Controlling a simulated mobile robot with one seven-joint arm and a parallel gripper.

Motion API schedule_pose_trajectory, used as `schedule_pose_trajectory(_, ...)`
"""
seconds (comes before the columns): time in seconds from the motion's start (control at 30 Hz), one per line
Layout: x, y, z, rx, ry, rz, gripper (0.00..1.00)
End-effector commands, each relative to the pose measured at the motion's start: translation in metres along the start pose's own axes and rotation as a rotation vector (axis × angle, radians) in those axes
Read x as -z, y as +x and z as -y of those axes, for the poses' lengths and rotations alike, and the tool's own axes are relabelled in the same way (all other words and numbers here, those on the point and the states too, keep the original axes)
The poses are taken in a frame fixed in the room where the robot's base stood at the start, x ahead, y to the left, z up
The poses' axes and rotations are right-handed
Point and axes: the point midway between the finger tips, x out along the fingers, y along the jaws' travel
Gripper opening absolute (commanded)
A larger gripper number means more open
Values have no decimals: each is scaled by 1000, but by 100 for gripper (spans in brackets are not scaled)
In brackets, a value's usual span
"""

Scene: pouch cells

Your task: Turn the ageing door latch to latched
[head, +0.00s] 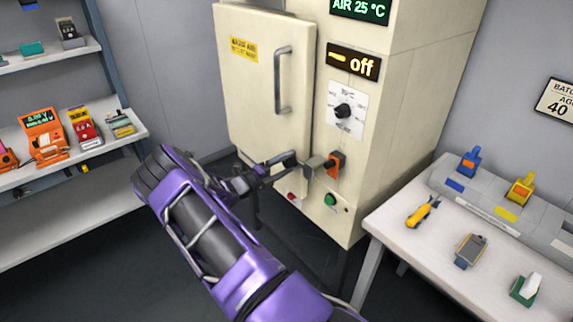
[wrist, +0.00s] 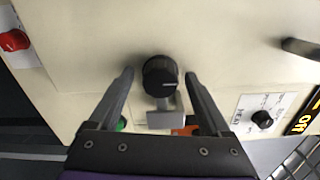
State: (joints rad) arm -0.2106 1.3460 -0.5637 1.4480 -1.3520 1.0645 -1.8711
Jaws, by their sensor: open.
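The ageing door latch is a round black knob (wrist: 160,76) with a white mark and a grey metal tab (wrist: 166,115). In the head view the knob is largely hidden by my gripper (head: 284,166); the grey tab (head: 315,162) reaches toward an orange block (head: 336,162) on the cabinet front. In the wrist view the white mark lies about level, and the tab hides much of the orange block (wrist: 187,130). My gripper (wrist: 159,77) is open, one finger on each side of the knob. Gaps show at both sides, so it does not grip the knob.
The cream door (head: 262,85) carries a grey handle (head: 282,80) above the latch. A white table (head: 400,225) stands right, shelves (head: 80,165) left.

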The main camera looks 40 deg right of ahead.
Motion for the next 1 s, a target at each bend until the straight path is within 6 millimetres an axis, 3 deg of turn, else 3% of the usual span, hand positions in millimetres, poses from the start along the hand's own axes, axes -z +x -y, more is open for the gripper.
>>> schedule_pose_trajectory(0.23, -1, -28, 0, -2, 1, 3, 82)
schedule_pose_trajectory(0.7, 0, -139, 0, -1, 0, 2, 82)
schedule_pose_trajectory(1.0, 0, -172, 0, 0, 0, -1, 82)
